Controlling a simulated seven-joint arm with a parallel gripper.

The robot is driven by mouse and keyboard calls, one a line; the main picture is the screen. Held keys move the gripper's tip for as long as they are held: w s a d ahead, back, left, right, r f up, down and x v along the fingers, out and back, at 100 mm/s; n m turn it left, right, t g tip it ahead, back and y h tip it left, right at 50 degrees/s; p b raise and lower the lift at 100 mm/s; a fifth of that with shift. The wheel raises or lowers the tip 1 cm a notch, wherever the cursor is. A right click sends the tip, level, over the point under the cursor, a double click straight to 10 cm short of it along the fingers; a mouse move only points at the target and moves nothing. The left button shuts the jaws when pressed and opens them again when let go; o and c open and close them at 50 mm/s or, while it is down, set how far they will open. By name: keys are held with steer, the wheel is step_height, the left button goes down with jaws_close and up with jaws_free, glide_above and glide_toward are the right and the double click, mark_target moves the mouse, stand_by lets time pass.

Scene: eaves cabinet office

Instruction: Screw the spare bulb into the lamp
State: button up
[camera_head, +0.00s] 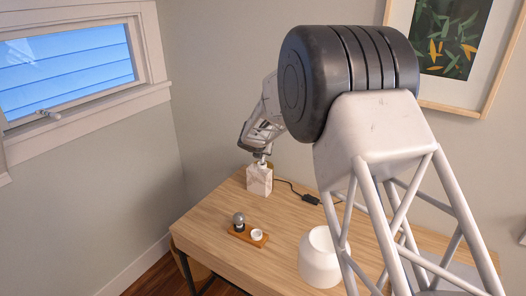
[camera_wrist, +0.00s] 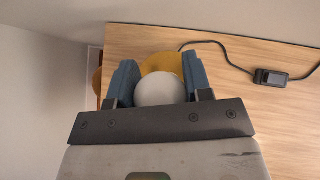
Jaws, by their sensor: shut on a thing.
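The lamp base (camera_head: 259,180) is a pale marbled block at the back left of the wooden desk. My gripper (camera_head: 262,153) points down right over it in the head view. In the wrist view my gripper (camera_wrist: 160,82) has its two blue fingers on either side of a round whitish bulb (camera_wrist: 159,91), shut on it. The bulb is upright over the lamp's top. Its lower end and the socket are hidden, so I cannot tell how far it sits in. Another bulb (camera_head: 239,219), grey and round with a dark base, stands on a small wooden tray (camera_head: 247,237).
A white cup-like holder (camera_head: 257,234) is on the tray. A white shade-like vessel (camera_head: 318,262) stands at the desk's front. A black cord with an inline switch (camera_head: 310,199) runs right from the lamp. A yellow rounded thing (camera_wrist: 162,61) shows behind the bulb.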

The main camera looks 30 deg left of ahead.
steer(key=shift+f, duration=1.15)
steer(key=o, duration=0.8)
steer(key=shift+o, duration=0.2)
steer(key=v, duration=0.7)
steer(key=shift+s+r, duration=0.25)
steer(key=shift+s, duration=0.05)
steer(key=shift+d, duration=0.15)
stand_by(0.6)
